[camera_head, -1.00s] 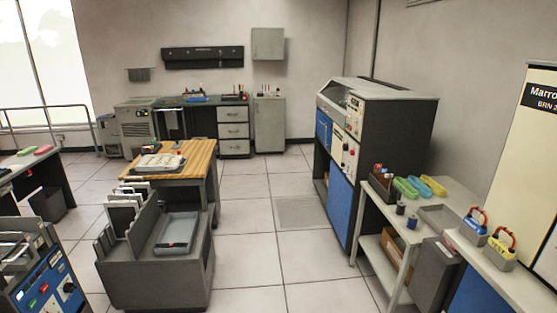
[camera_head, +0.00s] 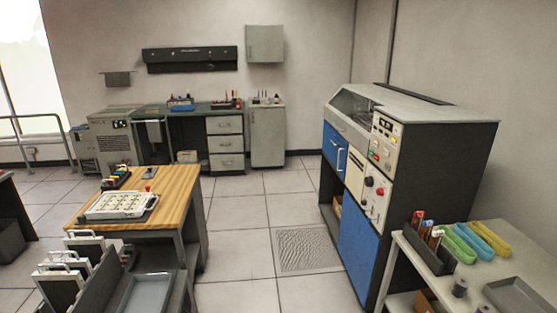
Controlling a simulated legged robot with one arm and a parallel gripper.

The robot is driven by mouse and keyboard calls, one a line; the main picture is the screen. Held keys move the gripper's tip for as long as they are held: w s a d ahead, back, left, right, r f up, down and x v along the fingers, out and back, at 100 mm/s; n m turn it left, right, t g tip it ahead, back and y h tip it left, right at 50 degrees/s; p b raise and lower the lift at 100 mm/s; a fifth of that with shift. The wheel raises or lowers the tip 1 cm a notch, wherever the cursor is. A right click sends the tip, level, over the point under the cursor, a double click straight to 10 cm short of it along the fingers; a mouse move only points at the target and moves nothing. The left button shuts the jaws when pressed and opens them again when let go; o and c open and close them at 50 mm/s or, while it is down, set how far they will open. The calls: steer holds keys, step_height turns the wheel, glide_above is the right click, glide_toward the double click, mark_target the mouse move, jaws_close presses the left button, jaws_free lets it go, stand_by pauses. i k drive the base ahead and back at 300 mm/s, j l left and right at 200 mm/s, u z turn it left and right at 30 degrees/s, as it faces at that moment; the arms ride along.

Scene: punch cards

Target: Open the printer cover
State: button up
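A tall machine (camera_head: 420,150) with dark grey sides, blue doors and a cream control panel stands at the right; it looks like the printer. Its sloped top cover (camera_head: 353,108) appears glazed and looks shut, though it is small in view. The control panel (camera_head: 382,150) on its front has buttons, and red and black knobs show below. A blue door with a handle (camera_head: 334,148) is on its front left. My gripper is not in view.
A wood-topped table (camera_head: 180,185) stands left of centre, with a grey rack (camera_head: 75,290) of handled trays before it. A white table (camera_head: 490,265) with coloured bins stands at right. Tiled floor (camera_head: 235,225) is clear between them. A workbench (camera_head: 185,112) lines the back wall.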

mark_target(350, 97)
steer(key=i, duration=1.8)
steer(key=i+j+z, duration=0.1)
steer(key=i+z, duration=0.15)
steer(key=i, duration=0.4)
steer(key=i+j+z, duration=0.3)
steer(key=i, duration=0.3)
steer(key=i+j+z, duration=0.25)
steer(key=i, duration=0.35)
steer(key=i+j+z, duration=0.3)
steer(key=i+j, duration=0.2)
steer(key=i, duration=0.05)
